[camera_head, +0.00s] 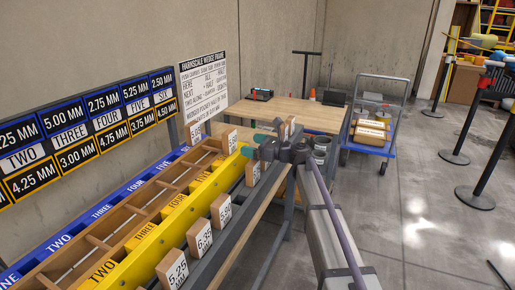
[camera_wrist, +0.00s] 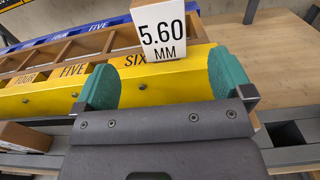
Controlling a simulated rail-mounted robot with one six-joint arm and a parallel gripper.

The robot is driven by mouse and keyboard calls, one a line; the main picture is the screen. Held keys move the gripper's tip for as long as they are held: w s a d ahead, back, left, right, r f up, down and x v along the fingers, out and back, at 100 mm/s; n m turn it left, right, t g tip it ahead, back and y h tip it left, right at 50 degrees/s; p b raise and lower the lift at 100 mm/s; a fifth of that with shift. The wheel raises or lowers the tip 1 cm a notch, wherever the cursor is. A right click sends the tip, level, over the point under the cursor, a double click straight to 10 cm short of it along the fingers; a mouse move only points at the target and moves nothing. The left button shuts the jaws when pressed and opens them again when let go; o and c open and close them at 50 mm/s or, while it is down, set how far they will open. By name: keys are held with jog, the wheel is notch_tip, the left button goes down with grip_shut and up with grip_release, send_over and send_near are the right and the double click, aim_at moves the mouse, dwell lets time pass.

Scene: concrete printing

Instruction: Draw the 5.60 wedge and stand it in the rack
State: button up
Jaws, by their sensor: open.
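The 5.60 wedge, a wooden block with a white "5.60 MM" face (camera_wrist: 160,35), stands upright in the wrist view at the yellow rail near the word SIX. In the head view a white-faced block (camera_head: 230,141) just left of my gripper seems to be it, but its label is too small to read. My gripper (camera_wrist: 165,78) is open, its green pads spread left and right, with the wedge beyond them and nothing held. It also shows in the head view (camera_head: 255,145). The rack (camera_head: 133,241) has blue and yellow numbered rails with wooden compartments between them.
Other labelled wedges, including 6.35 (camera_head: 200,237) and 5.25 (camera_head: 174,269), stand along the yellow rail's near side. A size board (camera_head: 85,130) and a notice (camera_head: 203,88) are behind. A wooden table (camera_head: 285,112) and a blue trolley (camera_head: 372,148) stand beyond.

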aim_at(233, 140)
jog(key=x, duration=0.9)
jog(key=shift+w+a+f, duration=0.15)
jog(key=shift+w+a, duration=0.15)
jog(key=shift+c, duration=0.4)
